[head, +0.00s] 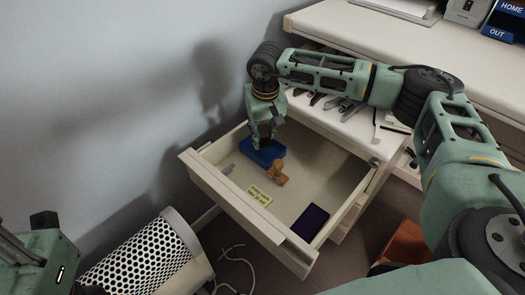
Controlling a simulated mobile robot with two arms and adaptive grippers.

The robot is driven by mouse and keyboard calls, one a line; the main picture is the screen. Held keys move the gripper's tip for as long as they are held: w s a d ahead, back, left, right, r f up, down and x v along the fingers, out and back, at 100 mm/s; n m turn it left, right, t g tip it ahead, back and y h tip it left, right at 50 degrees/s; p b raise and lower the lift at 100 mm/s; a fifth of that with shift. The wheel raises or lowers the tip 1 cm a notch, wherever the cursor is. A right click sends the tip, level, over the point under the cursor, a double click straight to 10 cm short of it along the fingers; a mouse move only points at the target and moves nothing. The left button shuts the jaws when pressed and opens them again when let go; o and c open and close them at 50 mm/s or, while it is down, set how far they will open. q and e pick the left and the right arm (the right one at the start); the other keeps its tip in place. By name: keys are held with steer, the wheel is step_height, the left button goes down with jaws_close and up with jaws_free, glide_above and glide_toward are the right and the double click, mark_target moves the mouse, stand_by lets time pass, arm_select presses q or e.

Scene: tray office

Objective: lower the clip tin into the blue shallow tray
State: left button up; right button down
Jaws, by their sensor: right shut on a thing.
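The blue shallow tray (262,154) lies inside the open drawer, in its back left corner. My right gripper (265,138) points down over the tray from above. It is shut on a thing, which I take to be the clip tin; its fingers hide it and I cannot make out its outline. I cannot tell whether that thing touches the tray. Part of my left arm shows at the lower left, but its gripper is not in view.
The open drawer (222,195) also holds a brown wooden stamp (277,173), a yellow note (258,196), a small grey item (228,169) and a dark flat box (310,222).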

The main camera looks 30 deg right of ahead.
steer(key=shift+f+b, duration=0.65)
steer(key=shift+f, duration=0.55)
stand_by(0.5)
steer(key=c, duration=1.3)
jaws_free()
steer(key=shift+r, duration=0.15)
steer(key=r, duration=0.4)
steer(key=s+r, duration=0.1)
steer(key=r, duration=0.6)
steer(key=shift+s+a+r, duration=0.2)
steer(key=shift+s+r, duration=0.1)
steer(key=shift+s, duration=0.05)
